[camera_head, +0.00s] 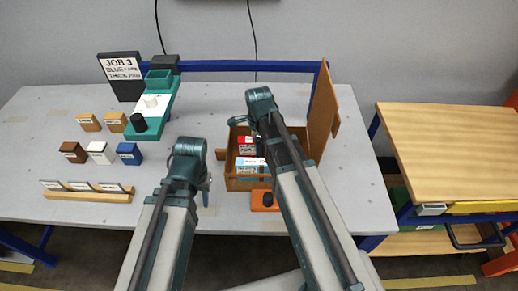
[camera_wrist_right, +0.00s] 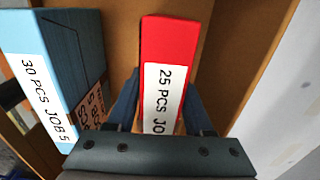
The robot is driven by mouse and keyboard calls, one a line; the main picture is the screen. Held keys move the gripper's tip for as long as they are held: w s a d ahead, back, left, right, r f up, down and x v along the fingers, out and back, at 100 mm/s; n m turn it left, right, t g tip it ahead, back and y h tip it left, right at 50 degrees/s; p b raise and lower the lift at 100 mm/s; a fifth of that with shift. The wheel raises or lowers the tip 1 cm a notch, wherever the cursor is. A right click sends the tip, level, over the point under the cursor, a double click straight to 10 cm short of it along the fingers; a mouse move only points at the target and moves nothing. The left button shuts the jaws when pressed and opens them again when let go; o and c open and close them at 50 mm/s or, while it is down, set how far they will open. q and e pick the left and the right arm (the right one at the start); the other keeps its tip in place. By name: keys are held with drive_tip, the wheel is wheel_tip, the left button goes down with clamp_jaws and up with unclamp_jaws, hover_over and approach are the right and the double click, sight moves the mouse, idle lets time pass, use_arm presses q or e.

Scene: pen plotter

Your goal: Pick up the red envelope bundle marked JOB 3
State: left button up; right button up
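A red envelope bundle (camera_wrist_right: 170,42) stands in the brown wooden box (camera_head: 240,184). Its white label reads "25 PCS JOB"; the number is hidden by my gripper. The red bundle also shows in the head view (camera_head: 245,141). My right gripper (camera_wrist_right: 165,95) reaches down into the box, with one finger on each side of the red bundle; a gap shows beside it, so it looks open. A light blue bundle (camera_wrist_right: 72,50) marked "30 PCS JOB 5" stands to its left. My left gripper (camera_head: 206,193) is left of the box, empty; its finger opening is unclear.
A raised wooden panel (camera_head: 322,110) stands at the box's right side. An orange block with a black knob (camera_head: 264,201) is in front. A teal device (camera_head: 155,105), a JOB 3 sign (camera_head: 122,72), small blocks (camera_head: 98,151) and a card rack (camera_head: 88,193) are at left.

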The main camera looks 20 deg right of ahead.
clamp_jaws()
